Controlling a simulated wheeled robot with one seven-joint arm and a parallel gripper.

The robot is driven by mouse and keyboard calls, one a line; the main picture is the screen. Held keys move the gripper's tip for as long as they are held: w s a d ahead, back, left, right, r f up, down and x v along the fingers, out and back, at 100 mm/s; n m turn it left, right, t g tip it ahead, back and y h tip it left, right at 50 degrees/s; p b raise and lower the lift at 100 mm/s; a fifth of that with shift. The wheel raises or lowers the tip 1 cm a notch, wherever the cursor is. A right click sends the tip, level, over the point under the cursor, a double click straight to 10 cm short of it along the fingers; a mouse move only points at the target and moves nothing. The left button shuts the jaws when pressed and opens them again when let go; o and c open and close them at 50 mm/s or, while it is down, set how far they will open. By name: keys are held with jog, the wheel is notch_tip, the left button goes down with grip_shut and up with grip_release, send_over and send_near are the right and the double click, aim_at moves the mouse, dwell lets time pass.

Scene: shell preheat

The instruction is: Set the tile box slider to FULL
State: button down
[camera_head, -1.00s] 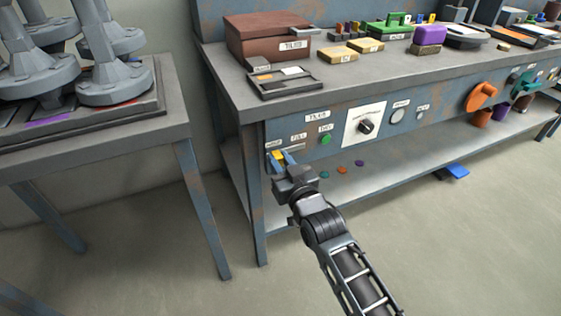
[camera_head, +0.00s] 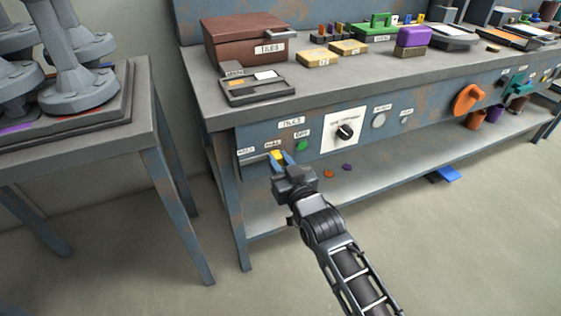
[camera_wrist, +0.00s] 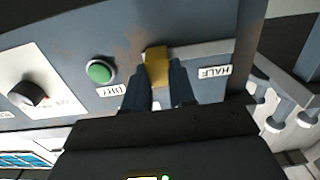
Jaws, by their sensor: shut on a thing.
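The tile box slider is a yellow knob (camera_head: 276,155) on the bench's front panel, below the TILES label (camera_head: 291,121). In the head view it sits just under the FULL label (camera_head: 272,142), to the right of the HALF label (camera_head: 246,150). My gripper (camera_head: 282,160) is shut on the knob. The wrist view shows the knob (camera_wrist: 157,66) between my two fingers (camera_wrist: 158,88), at the end of a pale slot running to the HALF label (camera_wrist: 214,72). The FULL label is hidden in the wrist view.
A green button (camera_head: 302,145) with a DRY label is close to the right of the knob. A black dial (camera_head: 345,131) on a white plate is farther right. The brown TILES box (camera_head: 243,40) stands on the bench above. Bare floor lies in front.

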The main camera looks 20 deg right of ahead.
jog(key=shift+w+d+r, duration=0.1)
jog(key=shift+d+r, duration=0.1)
jog(key=shift+d, duration=0.05)
jog(key=c, duration=0.9)
grip_release()
jog(key=shift+s+f+p, duration=0.15)
jog(key=shift+s+p, duration=0.3)
jog(key=shift+s, duration=3.5)
